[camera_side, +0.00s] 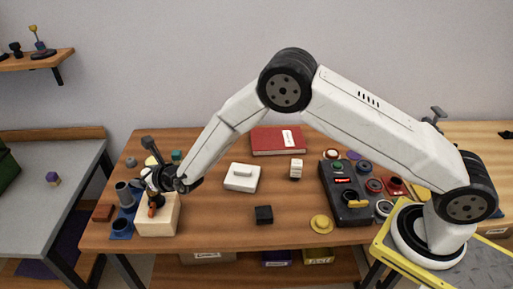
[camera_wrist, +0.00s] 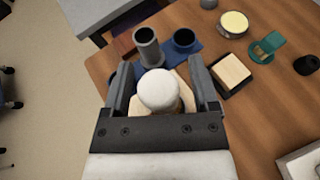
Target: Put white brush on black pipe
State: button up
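My gripper (camera_side: 154,190) is at the left of the table, over a pale wooden block (camera_side: 160,222). In the wrist view its two fingers (camera_wrist: 163,72) stand apart. A white rounded thing (camera_wrist: 158,92), probably the white brush seen from above, is between them, with narrow gaps seeming to show at its sides. The side view does not show it clearly. Past it stand a tall grey pipe (camera_wrist: 148,47) and a shorter dark blue pipe (camera_wrist: 185,41), both with dark open tops. The grey pipe also shows in the side view (camera_side: 123,194). I cannot tell which is the black pipe.
The pipes stand on a blue mat (camera_wrist: 209,58). A red-brown block (camera_side: 103,212) is at the table's left edge. A black tray with a tan pad (camera_wrist: 233,72) and a teal thing (camera_wrist: 265,46) lie nearby. A white lidded box (camera_side: 242,178) and a black block (camera_side: 264,215) are further right.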

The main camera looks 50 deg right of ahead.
jog(key=shift+r, duration=0.2)
jog(key=v, duration=1.2)
dwell(0.4)
jog(key=shift+d+f, duration=0.1)
dwell(0.4)
jog(key=s+d+r+m+g+h, duration=0.1)
jog(key=s+d+m+g+h, duration=0.2)
jog(key=d+m, duration=0.55)
jog(key=s+d+r+m+g+h, duration=0.1)
jog(key=s+d+m+g+h, duration=0.1)
jog(key=s+d+m+h, duration=0.45)
jog(key=s+d+m+g+y, duration=0.2)
jog(key=s+m, duration=0.4)
jog(key=m, duration=0.5)
jog(key=s+d+r+m+g+y, duration=0.1)
jog(key=s+d+m+g+y, duration=0.2)
jog(key=s+m, duration=0.4)
jog(key=d+m+y, duration=0.1)
jog(key=m, duration=0.4)
jog(key=shift+s+d+m, duration=0.15)
jog(key=shift+s+m, duration=0.15)
